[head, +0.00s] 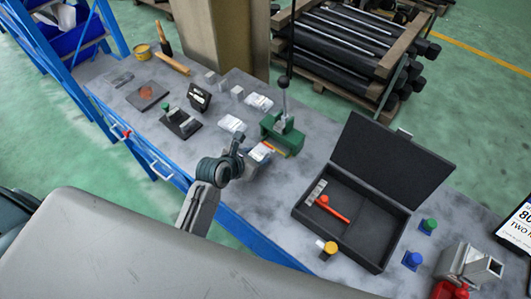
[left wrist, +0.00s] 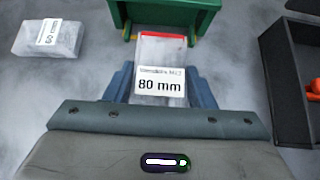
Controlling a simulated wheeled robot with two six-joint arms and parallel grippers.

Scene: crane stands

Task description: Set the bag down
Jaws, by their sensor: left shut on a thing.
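My left gripper (head: 236,160) is shut on a clear bag with a white "80 mm" label and a red top edge. The bag (left wrist: 160,84) shows between the two blue-grey fingers in the left wrist view. In the head view the bag (head: 260,153) lies just in front of a green stand (head: 283,134), partly hidden by the gripper. The stand (left wrist: 160,14) is right beyond the bag's red edge in the left wrist view. I cannot tell whether the bag touches the table. My right gripper is not in view.
Another bag, labelled 60 mm (left wrist: 48,38), lies to the left. An open black case (head: 357,215) with a red-handled hammer (head: 331,207) stands to the right.

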